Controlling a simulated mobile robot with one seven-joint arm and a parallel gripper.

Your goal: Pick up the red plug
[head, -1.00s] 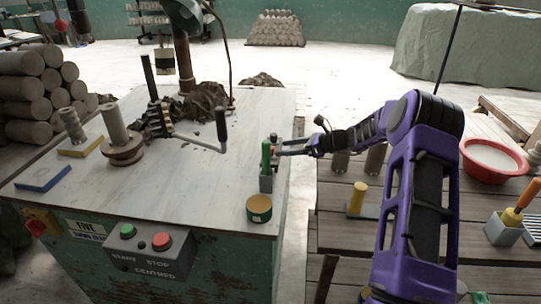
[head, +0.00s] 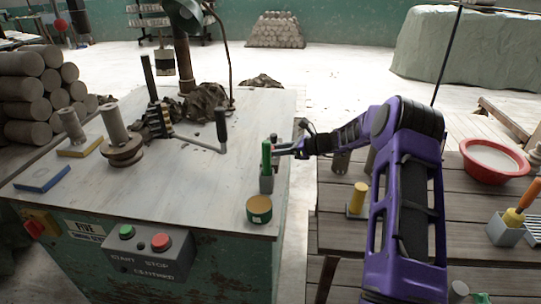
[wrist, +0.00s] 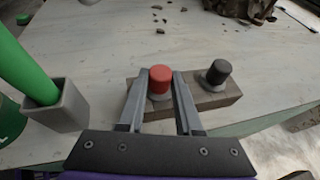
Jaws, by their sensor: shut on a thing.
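The red plug (wrist: 160,78) is a short red cylinder with a grey collar at its foot. In the wrist view it stands at the left end of a brown block (wrist: 215,100), beside a black plug (wrist: 219,72). My gripper (wrist: 160,75) has one grey finger on each side of the red plug and is shut on it. I see no clear gap between the plug and the block. In the head view my gripper (head: 287,150) reaches over the table's right edge, behind a green-handled tool, and the red plug is mostly hidden.
The green handle (head: 266,155) stands in a grey holder (head: 266,184) close by, also left of my gripper in the wrist view. A green tin (head: 259,209) sits in front. A crank handle (head: 222,127) rises to the left. The table's middle (head: 190,190) is clear.

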